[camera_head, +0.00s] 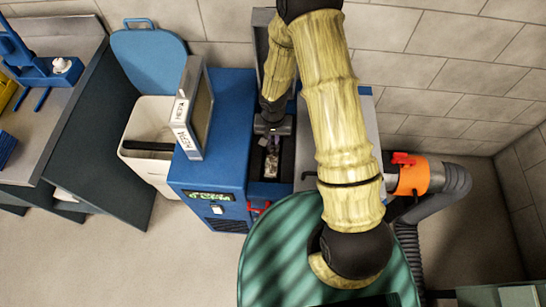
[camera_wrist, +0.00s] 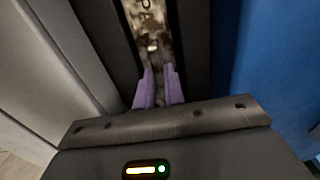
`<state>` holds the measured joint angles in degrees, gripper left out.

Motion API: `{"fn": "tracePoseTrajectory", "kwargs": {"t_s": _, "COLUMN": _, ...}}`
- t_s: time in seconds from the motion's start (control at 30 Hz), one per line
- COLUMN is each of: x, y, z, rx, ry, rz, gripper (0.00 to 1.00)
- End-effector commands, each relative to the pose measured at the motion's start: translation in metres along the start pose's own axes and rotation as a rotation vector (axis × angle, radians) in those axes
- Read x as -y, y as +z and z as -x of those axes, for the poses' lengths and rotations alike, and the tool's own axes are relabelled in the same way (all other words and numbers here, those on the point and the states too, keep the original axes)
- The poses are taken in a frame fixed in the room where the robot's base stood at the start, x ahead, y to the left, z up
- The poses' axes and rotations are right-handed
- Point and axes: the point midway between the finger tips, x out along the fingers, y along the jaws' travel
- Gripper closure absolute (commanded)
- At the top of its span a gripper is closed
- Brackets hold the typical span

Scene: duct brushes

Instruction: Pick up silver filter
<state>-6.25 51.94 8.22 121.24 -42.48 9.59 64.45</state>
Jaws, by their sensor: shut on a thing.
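A grey-framed filter (camera_head: 195,108) with a white label reading HEPA stands upright on top of the blue machine (camera_head: 208,178). A second, narrow, speckled and dirty filter (camera_head: 271,165) sits in the machine's open dark slot. It also shows in the wrist view (camera_wrist: 150,25), with part of the lettering "PA" on it. My gripper (camera_head: 271,145) reaches down into the slot from above. In the wrist view its purple fingers (camera_wrist: 158,75) are shut on the near end of the speckled filter. The filter's lower part is hidden in the slot.
Dark slot walls lie close on both sides of my fingers. A raised lid (camera_head: 264,50) stands behind the slot. A white bin (camera_head: 150,140) with a blue lid (camera_head: 150,55) is at left. An orange hose coupling (camera_head: 412,175) is at right.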

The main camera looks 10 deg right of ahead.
Motion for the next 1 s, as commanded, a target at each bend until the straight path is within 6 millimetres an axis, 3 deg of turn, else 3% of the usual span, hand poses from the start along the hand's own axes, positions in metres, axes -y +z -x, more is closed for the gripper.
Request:
{"fn": "tracePoseTrajectory", "kwargs": {"t_s": 0.67, "x": 0.000, "y": -0.001, "z": 0.004, "rx": -0.002, "ry": -0.001, "rz": -0.001, "gripper": 1.00}}
{"fn": "tracePoseTrajectory", "kwargs": {"t_s": 0.87, "x": 0.000, "y": -0.002, "z": 0.025, "rx": -0.004, "ry": -0.002, "rz": -0.002, "gripper": 1.00}}
{"fn": "tracePoseTrajectory", "kwargs": {"t_s": 1.0, "x": 0.000, "y": -0.002, "z": 0.054, "rx": -0.007, "ry": -0.003, "rz": -0.003, "gripper": 1.00}}
